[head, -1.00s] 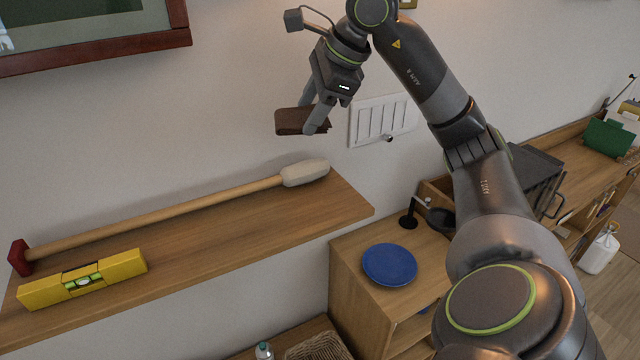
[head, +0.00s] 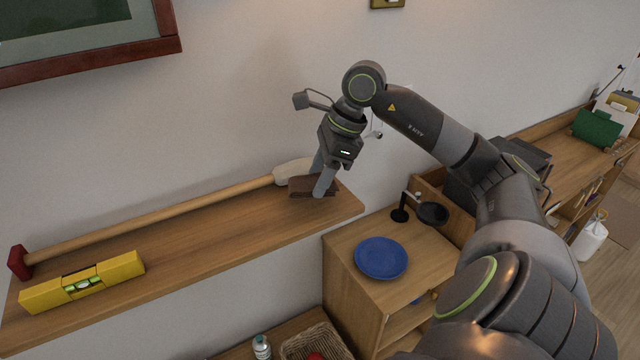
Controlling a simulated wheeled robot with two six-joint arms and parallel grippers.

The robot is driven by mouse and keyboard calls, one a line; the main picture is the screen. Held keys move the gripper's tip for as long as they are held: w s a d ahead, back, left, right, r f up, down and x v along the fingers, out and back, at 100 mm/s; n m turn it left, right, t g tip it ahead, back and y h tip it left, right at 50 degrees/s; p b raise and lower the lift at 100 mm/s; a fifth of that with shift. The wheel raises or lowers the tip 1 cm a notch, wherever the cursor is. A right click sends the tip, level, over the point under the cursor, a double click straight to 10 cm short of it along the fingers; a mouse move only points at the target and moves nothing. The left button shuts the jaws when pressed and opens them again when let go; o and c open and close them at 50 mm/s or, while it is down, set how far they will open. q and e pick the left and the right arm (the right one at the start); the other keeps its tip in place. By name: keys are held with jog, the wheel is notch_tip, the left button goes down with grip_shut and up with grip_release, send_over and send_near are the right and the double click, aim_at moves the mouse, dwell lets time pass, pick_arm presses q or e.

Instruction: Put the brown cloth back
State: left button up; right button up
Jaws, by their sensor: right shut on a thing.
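The brown cloth (head: 301,186) is a small, dark brown folded piece at the right end of the wooden wall shelf (head: 200,243). My right gripper (head: 320,190) points down and is shut on it. The cloth is at the shelf's top surface; I cannot tell whether it rests fully on it. It is beside the pale end of a long-handled tool (head: 150,215) and hides part of that end. My left gripper is not in view.
A yellow spirit level (head: 82,282) lies at the shelf's front left. A framed picture (head: 90,50) hangs above. A lower cabinet to the right holds a blue plate (head: 381,258) and a dark pan (head: 432,213). A wicker basket (head: 312,342) and bottle (head: 261,346) are below. The shelf's middle front is clear.

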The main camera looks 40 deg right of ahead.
notch_tip(320, 180, down, 3)
jog(key=shift+a+f+p, duration=0.1)
jog(key=shift+p, duration=0.65)
jog(key=shift+f, duration=0.2)
jog(key=shift+f, duration=0.15)
jog(key=o, duration=0.9)
